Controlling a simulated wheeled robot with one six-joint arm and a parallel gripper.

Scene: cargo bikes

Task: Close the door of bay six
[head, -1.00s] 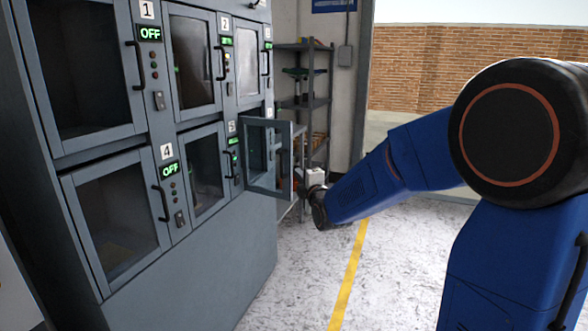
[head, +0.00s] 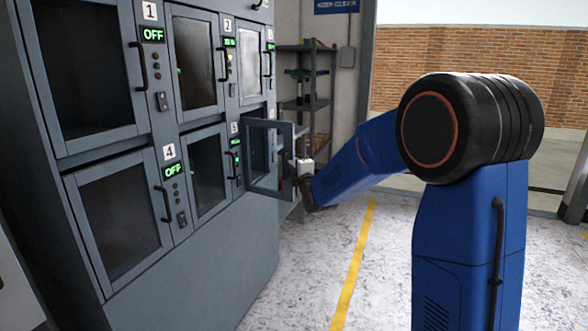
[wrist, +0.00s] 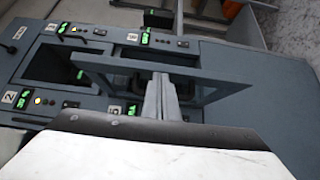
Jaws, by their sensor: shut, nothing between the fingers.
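Bay six's door (head: 285,160), a grey frame with a clear pane, stands swung open from the cabinet, at the far end of the lower row in the head view. In the wrist view its frame (wrist: 215,92) runs across the middle, with a dark handle near the fingers. My gripper (head: 298,168) is shut and empty beside the door's free edge. Its fingers (wrist: 160,80) point at the door in the wrist view. I cannot tell whether they touch it. The bay's opening (head: 257,150) shows partly behind the pane.
The other bays' doors, such as bay four's (head: 120,220) and bay five's (head: 208,170), are shut. A metal shelf rack (head: 305,104) stands behind the open door. The floor (head: 310,270) right of the cabinet is clear, with a yellow line (head: 355,265).

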